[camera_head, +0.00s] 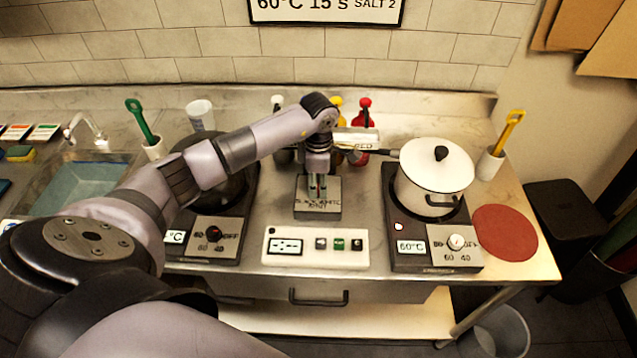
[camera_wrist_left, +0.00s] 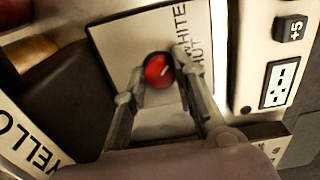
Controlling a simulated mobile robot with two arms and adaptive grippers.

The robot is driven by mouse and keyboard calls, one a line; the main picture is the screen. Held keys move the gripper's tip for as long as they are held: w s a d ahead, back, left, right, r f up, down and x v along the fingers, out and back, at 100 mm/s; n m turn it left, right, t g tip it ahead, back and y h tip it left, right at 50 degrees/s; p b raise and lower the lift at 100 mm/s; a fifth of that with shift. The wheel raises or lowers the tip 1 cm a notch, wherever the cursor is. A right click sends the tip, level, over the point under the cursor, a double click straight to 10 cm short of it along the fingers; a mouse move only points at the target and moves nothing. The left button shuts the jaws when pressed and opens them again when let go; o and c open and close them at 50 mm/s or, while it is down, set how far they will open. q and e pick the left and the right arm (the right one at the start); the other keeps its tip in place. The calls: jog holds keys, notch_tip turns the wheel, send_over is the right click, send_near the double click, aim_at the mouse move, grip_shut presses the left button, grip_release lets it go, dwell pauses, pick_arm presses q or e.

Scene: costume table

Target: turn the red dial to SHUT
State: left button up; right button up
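The red dial (camera_wrist_left: 158,70) shows in the left wrist view on a pale plate with lettering; "WHITE" and part of "SHUT" can be read. Its white pointer mark is short and slants toward the upper right of that view. My left gripper (camera_head: 318,192) points down over the labelled box (camera_head: 318,208) in the middle of the counter. In the left wrist view its two fingers (camera_wrist_left: 160,68) sit close against opposite sides of the dial and look shut on it. In the head view the fingers mostly hide the dial. My right gripper is not in view.
A white lidded pot (camera_head: 434,178) stands on the right hotplate (camera_head: 408,262). A dark pan sits on the left hotplate (camera_head: 215,250), partly behind my arm. A white button panel (camera_head: 315,248) lies in front of the box. Bottles (camera_head: 364,115) stand behind it.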

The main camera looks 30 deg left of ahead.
pick_arm(q)
grip_shut()
jog(key=shift+f+m+b, duration=0.2)
jog(key=shift+m+b, duration=0.3)
jog(key=shift+b, duration=0.35)
jog(key=m+b, duration=0.4)
jog(key=b, duration=0.2)
jog(key=shift+m, duration=0.3)
jog(key=shift+r+m+b, duration=0.15)
jog(key=shift+m+b, duration=1.35)
jog(key=shift+m, duration=0.2)
jog(key=o, duration=0.6)
grip_release()
